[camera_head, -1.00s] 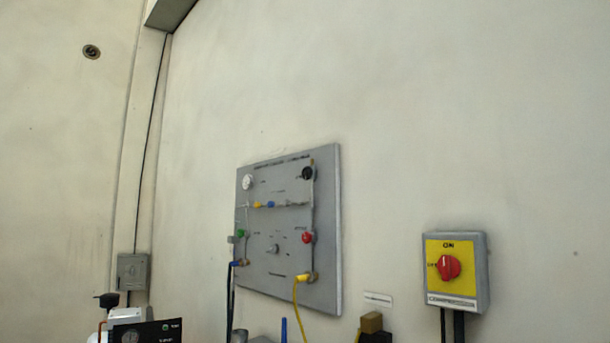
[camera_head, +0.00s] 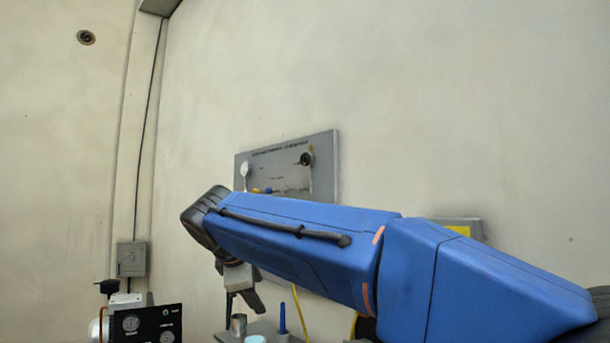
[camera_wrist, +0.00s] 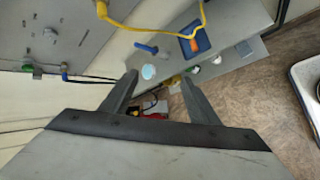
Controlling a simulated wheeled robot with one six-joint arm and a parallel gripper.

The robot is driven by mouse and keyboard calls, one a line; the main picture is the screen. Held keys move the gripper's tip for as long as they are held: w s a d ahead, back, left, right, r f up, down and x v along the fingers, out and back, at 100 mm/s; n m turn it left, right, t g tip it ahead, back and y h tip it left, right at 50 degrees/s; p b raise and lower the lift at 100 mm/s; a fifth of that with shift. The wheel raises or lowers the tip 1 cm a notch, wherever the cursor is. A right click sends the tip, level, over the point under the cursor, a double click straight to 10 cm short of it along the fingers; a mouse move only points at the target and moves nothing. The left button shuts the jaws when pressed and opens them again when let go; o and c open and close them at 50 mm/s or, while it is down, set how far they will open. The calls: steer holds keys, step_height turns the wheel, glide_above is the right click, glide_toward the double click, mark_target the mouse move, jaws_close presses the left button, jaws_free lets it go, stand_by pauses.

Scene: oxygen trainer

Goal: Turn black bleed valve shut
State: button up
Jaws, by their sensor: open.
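The grey valve panel (camera_head: 323,178) hangs on the wall, its lower part hidden behind my blue arm. A black round fitting (camera_head: 306,159) shows at its upper right; I cannot tell if it is the bleed valve or a gauge. The panel's corner (camera_wrist: 90,45) is at upper left in the wrist view, with a green knob (camera_wrist: 37,72) and a blue hose fitting (camera_wrist: 65,75). No black valve is clear there. My gripper (camera_wrist: 158,80) is open and empty, pointing down past the panel over the bench things. In the head view my gripper (camera_head: 248,295) hangs below the panel.
A grey shelf (camera_wrist: 240,20) below the panel holds a blue pen-like tool (camera_wrist: 146,47), a light-blue round item (camera_wrist: 148,72) and a blue tray (camera_wrist: 203,42). A yellow hose (camera_wrist: 160,30) crosses above. A black gauge box (camera_head: 150,325) stands at lower left.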

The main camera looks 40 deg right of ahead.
steer(key=w+d+r+n+h, duration=0.2)
steer(key=w+d+r, duration=0.15)
steer(key=r, duration=0.55)
steer(key=w+d+r+n+h, duration=0.1)
steer(key=w+d+r+h, duration=0.25)
steer(key=r, duration=0.55)
steer(key=n+g+h, duration=0.1)
steer(key=g+h, duration=0.3)
steer(key=g, duration=0.1)
glide_toward(304, 159)
steer(key=d, duration=1)
steer(key=shift+d+f, duration=0.25)
steer(key=c, duration=1)
